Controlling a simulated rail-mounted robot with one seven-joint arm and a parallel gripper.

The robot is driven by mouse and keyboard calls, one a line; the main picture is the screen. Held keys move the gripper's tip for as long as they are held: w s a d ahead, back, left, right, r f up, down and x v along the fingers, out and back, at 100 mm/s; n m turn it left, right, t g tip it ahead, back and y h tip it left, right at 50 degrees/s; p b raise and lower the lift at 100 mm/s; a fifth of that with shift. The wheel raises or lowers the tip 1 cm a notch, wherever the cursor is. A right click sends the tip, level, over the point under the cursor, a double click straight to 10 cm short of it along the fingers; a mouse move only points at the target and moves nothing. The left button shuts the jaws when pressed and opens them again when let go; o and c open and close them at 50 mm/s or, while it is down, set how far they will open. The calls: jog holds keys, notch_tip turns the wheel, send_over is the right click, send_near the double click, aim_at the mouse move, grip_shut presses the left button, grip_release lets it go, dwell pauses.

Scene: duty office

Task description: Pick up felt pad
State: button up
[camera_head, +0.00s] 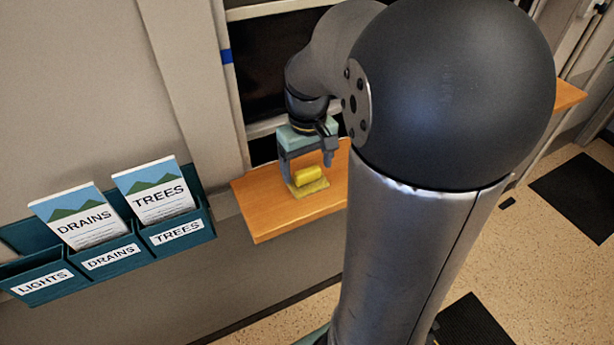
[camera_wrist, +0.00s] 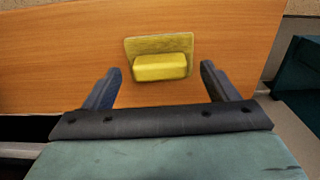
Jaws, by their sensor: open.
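A bright yellow block (camera_head: 311,174) rests on a thin, dull-yellow square (camera_head: 308,188) on the wooden shelf. I cannot tell for sure which of the two is the felt pad. In the wrist view the block (camera_wrist: 160,67) lies across the near part of the square (camera_wrist: 160,43), whose far part shows bare. My gripper (camera_head: 308,170) is above the shelf, its fingers apart and empty. In the wrist view the fingertips (camera_wrist: 161,71) stand to the left and right of the block, with gaps on both sides; whether they are down at its height is unclear.
The wooden shelf (camera_head: 261,208) is bare around the square. A dark teal rack (camera_head: 182,240) with DRAINS and TREES leaflets hangs on the wall to the left; its LIGHTS pocket (camera_head: 42,283) looks empty. A window frame (camera_head: 268,10) is behind the shelf.

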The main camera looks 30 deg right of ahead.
jog(key=shift+f, duration=1.05)
jog(key=c, duration=1.1)
jog(key=shift+r+p, duration=0.6)
jog(key=shift+r, duration=0.1)
notch_tip(320, 180, up, 3)
jog(key=shift+s+f+p, duration=0.1)
jog(key=shift+s+p, duration=0.05)
jog(key=shift+p, duration=0.95)
jog(key=s+a+r+p, duration=0.1)
jog(key=s+a+r, duration=0.1)
jog(key=s+r, duration=0.1)
jog(key=s+a+r+p, duration=0.1)
jog(key=s+r+p, duration=0.1)
jog(key=s, duration=0.3)
jog(key=s+a+r+p, duration=0.2)
jog(key=s+r, duration=0.1)
jog(key=s, duration=0.1)
jog(key=shift+s+a+r, duration=0.3)
jog(key=shift+a+r, duration=0.05)
jog(key=shift+r, duration=0.05)
